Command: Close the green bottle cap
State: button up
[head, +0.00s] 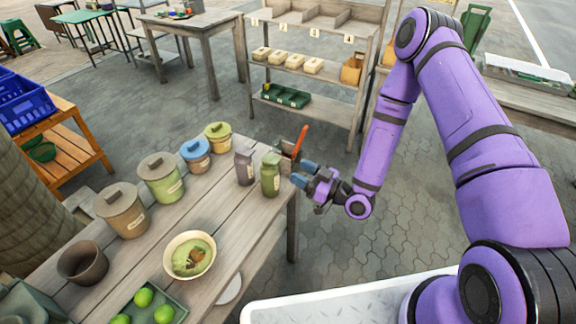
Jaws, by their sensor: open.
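A green bottle (270,178) stands upright near the right edge of the wooden table. Its green cap (271,159) shows at the top; the picture is too small to tell whether it is open or shut. My gripper (303,173) is just right of the bottle, at about the height of its upper part, with its blue fingertips pointing left towards it. The jaws are open and empty, and seem apart from the bottle.
A grey bottle (245,166) stands close left of the green one. A dark holder with a red-orange stick (299,142) is just behind. Lidded jars (161,178), a bowl (189,256) and a tray of green fruit (147,300) occupy the wooden table (225,212). Bare boards lie in front of the bottles.

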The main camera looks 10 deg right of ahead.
jog(key=shift+v, duration=1.25)
